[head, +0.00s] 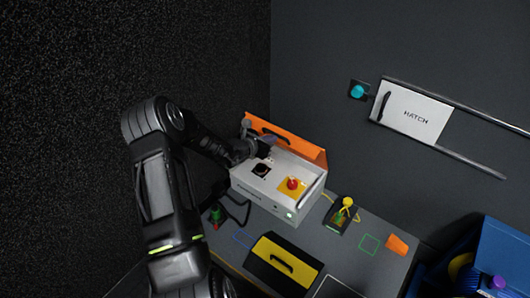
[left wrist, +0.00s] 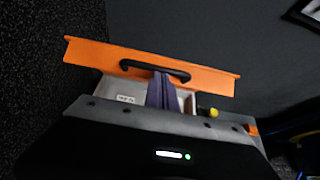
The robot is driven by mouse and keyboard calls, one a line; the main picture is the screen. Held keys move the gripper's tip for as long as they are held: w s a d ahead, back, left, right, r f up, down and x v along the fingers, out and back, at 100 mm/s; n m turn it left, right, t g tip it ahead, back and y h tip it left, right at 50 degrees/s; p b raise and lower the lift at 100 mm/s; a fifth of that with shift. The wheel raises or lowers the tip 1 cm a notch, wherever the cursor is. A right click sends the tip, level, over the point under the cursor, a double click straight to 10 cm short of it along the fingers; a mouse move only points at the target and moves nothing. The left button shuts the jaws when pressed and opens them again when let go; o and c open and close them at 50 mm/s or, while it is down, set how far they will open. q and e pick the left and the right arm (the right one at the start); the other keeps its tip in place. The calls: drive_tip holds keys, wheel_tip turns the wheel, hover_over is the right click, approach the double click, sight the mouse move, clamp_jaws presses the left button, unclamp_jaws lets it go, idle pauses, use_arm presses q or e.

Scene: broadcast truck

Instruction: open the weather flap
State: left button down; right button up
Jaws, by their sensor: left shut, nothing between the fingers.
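The weather flap, an orange panel (head: 311,151) with a black bar handle, stands raised along the far edge of a white box (head: 262,195). In the left wrist view the flap (left wrist: 210,81) spans the upper middle, with its black handle (left wrist: 139,66) on the face towards me. My left gripper (head: 265,148) is above the box's far left part, close in front of the flap. Its purple-grey fingers (left wrist: 161,88) are together and empty, at or just below the handle. I cannot tell if they touch it. My right gripper is not in view.
The box top carries a red button (head: 292,183) on a yellow plate. A yellow joystick-like thing (head: 346,204), an orange block (head: 397,244) and a black-and-yellow case (head: 271,270) are on the grey desk. A white hatch (head: 412,115) is on the wall.

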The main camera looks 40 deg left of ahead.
use_arm(q)
drive_tip(key=w+r, duration=0.2)
drive_tip(key=w, duration=0.4)
drive_tip(key=w+r, duration=0.3)
drive_tip(key=w, duration=0.3)
drive_tip(key=shift+w+r+p, duration=0.15)
drive_tip(key=shift+r+p, duration=0.1)
drive_tip(key=shift+p, duration=0.05)
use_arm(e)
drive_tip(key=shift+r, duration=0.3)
use_arm(q)
drive_tip(key=shift+a, duration=0.15)
